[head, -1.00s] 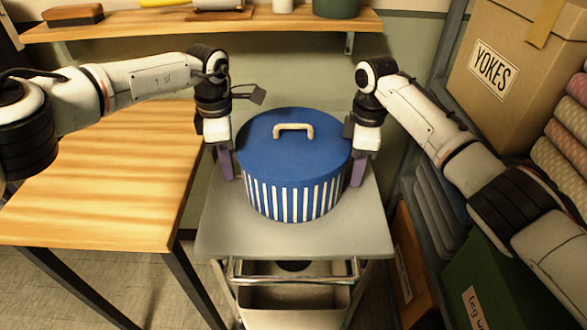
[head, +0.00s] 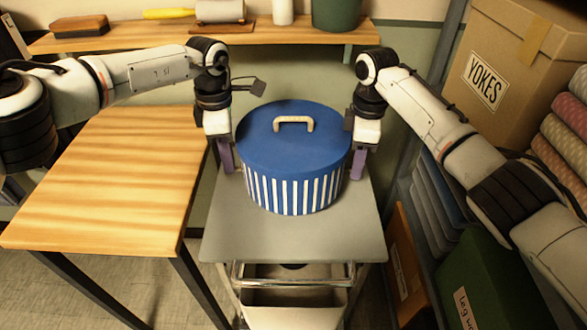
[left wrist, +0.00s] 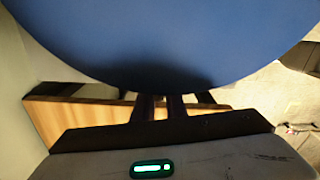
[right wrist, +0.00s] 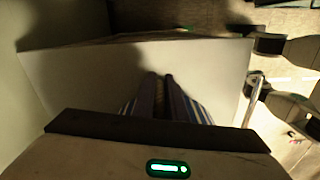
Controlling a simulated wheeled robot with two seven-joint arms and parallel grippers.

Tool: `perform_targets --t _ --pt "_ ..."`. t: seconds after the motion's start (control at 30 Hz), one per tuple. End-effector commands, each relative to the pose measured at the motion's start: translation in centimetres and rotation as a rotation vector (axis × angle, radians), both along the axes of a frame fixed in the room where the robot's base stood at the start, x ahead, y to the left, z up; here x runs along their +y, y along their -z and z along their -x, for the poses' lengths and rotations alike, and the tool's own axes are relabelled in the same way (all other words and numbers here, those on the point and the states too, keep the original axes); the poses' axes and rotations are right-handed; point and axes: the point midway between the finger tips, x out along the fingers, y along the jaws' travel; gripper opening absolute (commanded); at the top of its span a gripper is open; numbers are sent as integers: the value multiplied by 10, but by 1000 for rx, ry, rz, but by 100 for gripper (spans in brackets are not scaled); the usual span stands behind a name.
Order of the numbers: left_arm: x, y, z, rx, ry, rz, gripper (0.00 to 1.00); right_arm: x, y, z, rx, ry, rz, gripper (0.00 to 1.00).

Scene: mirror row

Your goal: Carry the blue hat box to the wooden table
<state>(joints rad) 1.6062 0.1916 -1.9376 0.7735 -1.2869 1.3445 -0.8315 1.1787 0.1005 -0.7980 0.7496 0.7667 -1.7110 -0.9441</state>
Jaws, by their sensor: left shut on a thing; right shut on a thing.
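The blue hat box (head: 294,165) has a plain blue lid with a pale handle and white-striped sides. It is upright over the grey cart top (head: 290,238) and seems slightly raised; any gap under it is hard to see. My left gripper (head: 226,160) is shut on its left side and my right gripper (head: 358,165) on its right side. The exact grip points are hidden. The lid (left wrist: 170,40) fills the top of the left wrist view; stripes (right wrist: 195,108) show by the fingers in the right wrist view. The wooden table (head: 110,190) stands left of the cart, its top bare.
A wall shelf (head: 200,42) with a brush, a roller and pots runs behind. Shelving on the right holds a YOKES carton (head: 500,65), rolled fabric and a green box (head: 490,285). A narrow gap separates the table from the cart.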

Motion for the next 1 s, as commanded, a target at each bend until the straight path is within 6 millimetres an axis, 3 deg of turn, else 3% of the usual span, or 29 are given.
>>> perform_targets --t 0.73,1.0 --pt "0 -3 0 0 -2 1 0 0 -4 0 -1 2 -2 0" --pt "0 -10 9 1 -1 2 0 1 -10 9 -2 1 -5 0"
